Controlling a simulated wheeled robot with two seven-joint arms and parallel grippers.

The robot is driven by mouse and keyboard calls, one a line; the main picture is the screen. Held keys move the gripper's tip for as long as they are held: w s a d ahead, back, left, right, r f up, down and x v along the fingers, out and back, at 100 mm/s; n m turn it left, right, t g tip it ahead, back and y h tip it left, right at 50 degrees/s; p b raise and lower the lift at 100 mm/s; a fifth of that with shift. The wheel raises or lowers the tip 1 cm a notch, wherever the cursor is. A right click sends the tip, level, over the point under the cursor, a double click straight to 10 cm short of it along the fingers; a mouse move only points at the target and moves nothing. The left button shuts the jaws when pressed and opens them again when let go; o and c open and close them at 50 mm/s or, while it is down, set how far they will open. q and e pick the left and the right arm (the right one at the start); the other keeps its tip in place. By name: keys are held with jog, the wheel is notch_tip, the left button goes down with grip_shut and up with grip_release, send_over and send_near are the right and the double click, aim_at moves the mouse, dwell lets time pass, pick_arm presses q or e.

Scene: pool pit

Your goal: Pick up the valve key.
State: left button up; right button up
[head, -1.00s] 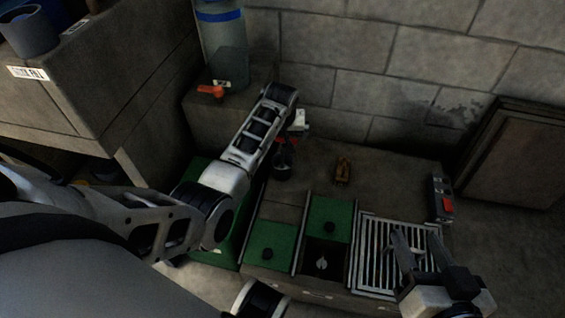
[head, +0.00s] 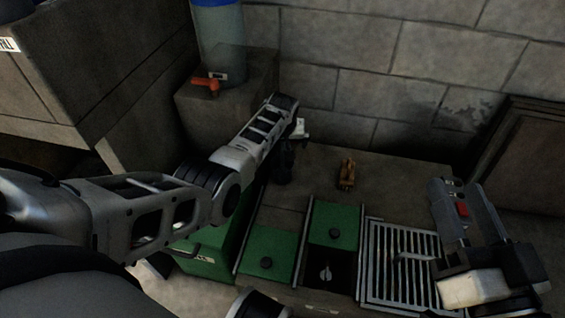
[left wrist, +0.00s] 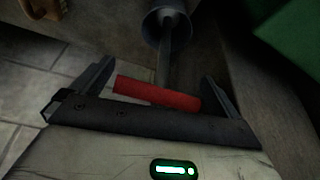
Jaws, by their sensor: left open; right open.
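The valve key has a red crossbar handle (left wrist: 157,93) on a grey shaft. In the left wrist view its shaft runs into a round grey cup (left wrist: 168,28), so its lower end is hidden. My left gripper (left wrist: 157,76) is open, with one finger off each end of the red handle. I cannot tell whether either finger touches it. In the head view my left gripper (head: 290,146) is over the dark key area, and the arm hides the handle. My right gripper (head: 462,238) is open and empty at the right, above the grating's right side.
A brass piece (head: 346,173) lies on the ledge behind the green lids (head: 268,250). A metal grating (head: 400,262) lies right of an open dark pit. A red-handled tap (head: 205,83) is at the back left.

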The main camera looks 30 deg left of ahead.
pick_arm(q)
grip_shut()
dwell(0.3)
